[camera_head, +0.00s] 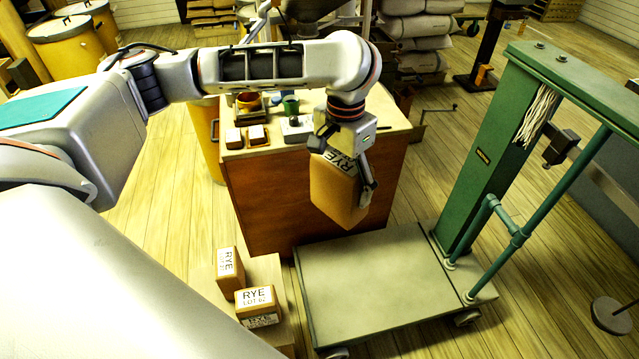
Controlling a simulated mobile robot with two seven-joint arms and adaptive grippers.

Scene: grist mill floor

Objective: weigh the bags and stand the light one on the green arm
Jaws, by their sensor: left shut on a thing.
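My left gripper (345,163) is shut on a tan bag (335,198) with a RYE label. It holds the bag tilted, in front of the wooden cabinet and above the back left part of the scale platform (375,285); the bag's underside is hidden. Two more tan RYE bags, one at the back (230,271) and one in front (257,306), are on a low wooden stand (267,272) left of the platform. The green scale frame (478,160) has a post and a green top arm (580,75) reaching right. My right gripper is out of view.
The wooden cabinet (270,205) carries small blocks, an orange cup (248,101) and a green cup (291,105). Stacked sacks (415,28) stand behind. A round metal weight (611,315) is on the floor at right. The platform top is bare.

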